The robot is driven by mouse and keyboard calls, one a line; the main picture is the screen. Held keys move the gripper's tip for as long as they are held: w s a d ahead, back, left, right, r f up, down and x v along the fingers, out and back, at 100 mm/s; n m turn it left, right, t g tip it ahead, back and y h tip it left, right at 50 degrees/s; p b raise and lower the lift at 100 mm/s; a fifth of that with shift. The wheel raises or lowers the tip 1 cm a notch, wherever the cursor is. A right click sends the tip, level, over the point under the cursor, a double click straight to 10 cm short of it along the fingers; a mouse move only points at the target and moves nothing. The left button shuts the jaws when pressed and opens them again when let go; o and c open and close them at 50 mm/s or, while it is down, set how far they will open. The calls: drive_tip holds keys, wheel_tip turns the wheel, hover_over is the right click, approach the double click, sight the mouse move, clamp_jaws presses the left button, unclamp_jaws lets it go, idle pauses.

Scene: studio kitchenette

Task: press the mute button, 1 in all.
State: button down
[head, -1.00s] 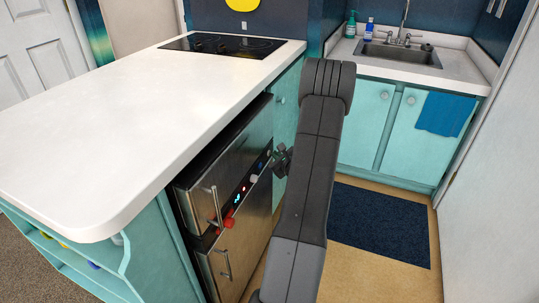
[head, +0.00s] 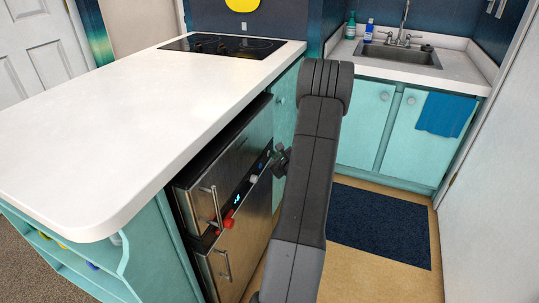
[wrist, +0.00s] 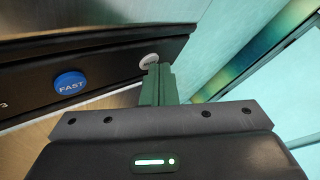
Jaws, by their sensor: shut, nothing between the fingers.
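A round white button (wrist: 149,60) sits near the right end of the dark control strip in the wrist view. Dark lettering on it is partly covered and too small to read surely. My gripper (wrist: 158,72) is shut and empty, its green-looking fingertips over the button's lower right edge. I cannot tell whether they touch it. In the head view, my gripper (head: 280,162) is beside the far end of the strip, mostly behind my arm. A blue button marked FAST (wrist: 70,84) is to the left of the white one.
The strip is on a steel appliance (head: 247,238) under the white counter (head: 110,120). A red knob (head: 228,219), a lit cyan display (head: 237,199) and a pale knob or button (head: 253,179) show on it. Steel handles stick out. A blue mat (head: 380,225) lies on the floor to the right.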

drive_tip(key=shift+d, duration=0.1)
drive_tip(key=shift+s+d+b, duration=0.25)
drive_tip(key=shift+d+b, duration=0.05)
drive_tip(key=shift+d, duration=0.3)
drive_tip(key=d, duration=0.1)
drive_tip(key=s+d, duration=0.1)
drive_tip(key=d, duration=0.2)
drive_tip(key=shift+s+d+b, duration=0.25)
drive_tip(key=shift+d+b, duration=0.1)
drive_tip(key=shift+d, duration=0.05)
drive_tip(key=shift+a, duration=0.15)
idle(0.4)
drive_tip(key=p, duration=0.1)
drive_tip(key=a+p, duration=0.1)
drive_tip(key=shift+w+a+r+p, duration=0.15)
drive_tip(key=shift+w+r+p, duration=0.1)
drive_tip(key=shift+p, duration=0.1)
drive_tip(key=shift+a+p, duration=0.2)
drive_tip(key=shift+p, duration=0.7)
